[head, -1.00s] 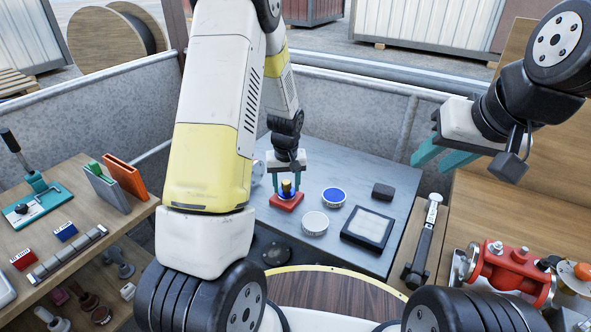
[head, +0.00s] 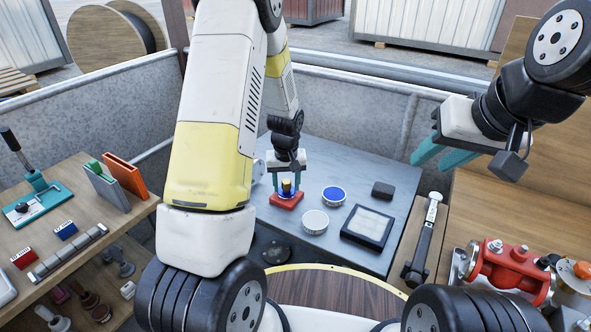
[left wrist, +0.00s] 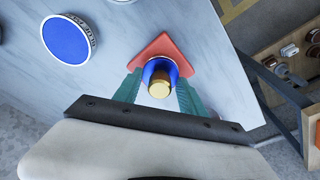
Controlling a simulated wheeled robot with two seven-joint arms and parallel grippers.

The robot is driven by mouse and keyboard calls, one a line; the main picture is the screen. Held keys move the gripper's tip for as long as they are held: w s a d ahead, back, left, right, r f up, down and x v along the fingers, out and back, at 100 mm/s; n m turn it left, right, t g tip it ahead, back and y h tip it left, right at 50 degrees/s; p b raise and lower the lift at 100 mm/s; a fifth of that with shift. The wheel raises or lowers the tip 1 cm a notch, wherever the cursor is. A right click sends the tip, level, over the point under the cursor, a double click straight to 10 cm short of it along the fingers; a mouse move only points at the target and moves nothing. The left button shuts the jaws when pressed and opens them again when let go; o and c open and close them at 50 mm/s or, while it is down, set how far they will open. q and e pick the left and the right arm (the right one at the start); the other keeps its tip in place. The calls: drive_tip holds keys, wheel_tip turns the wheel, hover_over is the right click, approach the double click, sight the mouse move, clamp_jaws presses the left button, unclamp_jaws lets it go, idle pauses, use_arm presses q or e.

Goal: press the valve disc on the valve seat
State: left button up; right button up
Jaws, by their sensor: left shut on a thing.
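The valve disc looks like a small blue round piece (left wrist: 159,69) with a brass-coloured stem (left wrist: 160,87) on top. It is over a red base (left wrist: 166,47), which I take for the valve seat, on the grey table. In the head view the red base (head: 286,201) shows below the brass stem (head: 286,185). My left gripper (head: 286,183) is shut on the blue piece, with teal fingers on both sides; it also shows in the left wrist view (left wrist: 157,88). Whether disc and seat touch is hidden. My right gripper (head: 446,150) is open and empty, high at the right.
On the grey table (head: 340,165) stand a blue-topped round tin (head: 333,195), a white-topped tin (head: 315,222), a black-framed pad (head: 368,227) and a dark block (head: 383,190). A red valve body (head: 510,270) is at the lower right.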

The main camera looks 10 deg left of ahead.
idle(0.3)
use_arm(q)
drive_tip(key=shift+r, duration=3.45)
drive_tip(key=shift+d, duration=0.1)
